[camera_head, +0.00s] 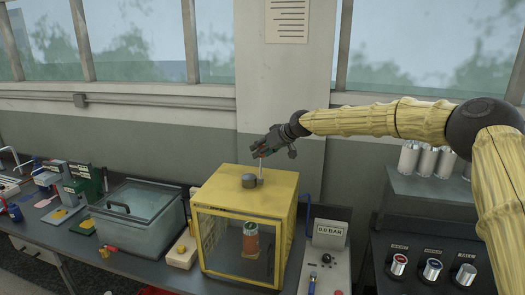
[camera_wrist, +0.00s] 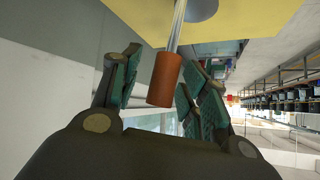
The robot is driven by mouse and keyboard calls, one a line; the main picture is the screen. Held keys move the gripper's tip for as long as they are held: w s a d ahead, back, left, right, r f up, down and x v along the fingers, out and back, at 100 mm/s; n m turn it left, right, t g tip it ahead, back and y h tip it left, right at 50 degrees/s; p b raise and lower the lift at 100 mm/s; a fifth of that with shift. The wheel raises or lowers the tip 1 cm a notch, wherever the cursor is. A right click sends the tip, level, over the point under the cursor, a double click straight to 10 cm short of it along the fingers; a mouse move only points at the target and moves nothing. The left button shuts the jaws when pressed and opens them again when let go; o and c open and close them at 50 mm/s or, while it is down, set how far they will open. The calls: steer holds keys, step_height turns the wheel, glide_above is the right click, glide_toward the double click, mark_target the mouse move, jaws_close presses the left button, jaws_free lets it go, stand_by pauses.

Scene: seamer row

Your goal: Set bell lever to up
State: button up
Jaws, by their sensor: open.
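The yellow box (camera_head: 275,190) with clear front panels stands on the bench and has a round grey hub (camera_head: 249,181) on its top. The bell lever (camera_head: 261,170) is a thin light rod at that hub, pointing roughly upward in the head view. In the wrist view, the rod ends in an orange-brown knob (camera_wrist: 165,80). My gripper (camera_head: 262,150) is above the box at the lever's upper end. Its green-padded fingers (camera_wrist: 163,65) are open on either side of the knob, with gaps visible. The head view partly hides the knob behind the fingers.
A can (camera_head: 250,238) stands inside the yellow box. A clear lidded tank (camera_head: 140,215) is to its left and a grey gauge unit (camera_head: 328,240) to its right. Silver cans (camera_head: 427,160) stand on a shelf at right. The wall pillar (camera_head: 283,90) is behind my gripper.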

steer(key=v, duration=1.2)
steer(key=shift+w+f, duration=0.1)
